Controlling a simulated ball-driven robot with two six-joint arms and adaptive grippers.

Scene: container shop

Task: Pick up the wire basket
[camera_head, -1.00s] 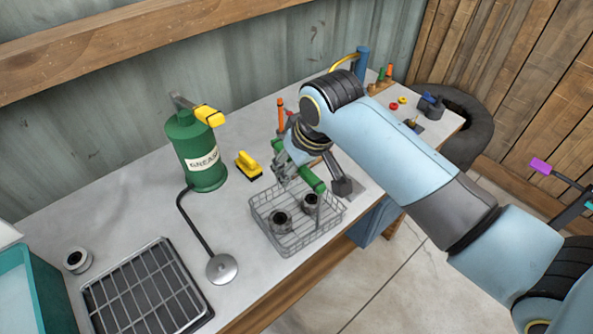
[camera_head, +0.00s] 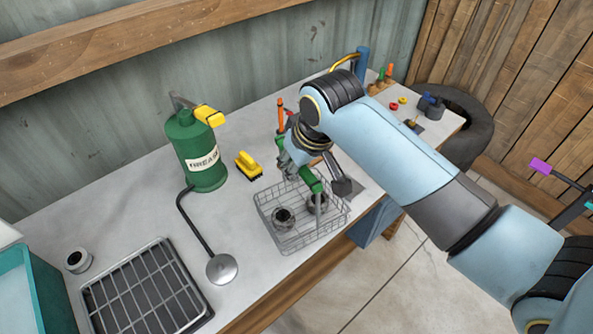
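The wire basket (camera_head: 290,243) is grey mesh with a green handle (camera_head: 311,182) across its top. It is at the front edge of the workbench and holds two dark, ring-like metal parts (camera_head: 283,216). My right arm comes in from the right, and its gripper (camera_head: 298,171) is at the green handle, pointing down. The gripper appears closed around the handle, with the fingers partly hidden by the handle and wrist. I cannot tell clearly if the basket's bottom is off the bench. My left gripper is not in view.
A black grid tray (camera_head: 147,291) and a teal bin (camera_head: 47,300) are at the lower left. Bench (camera_head: 130,205) between them is partly clear.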

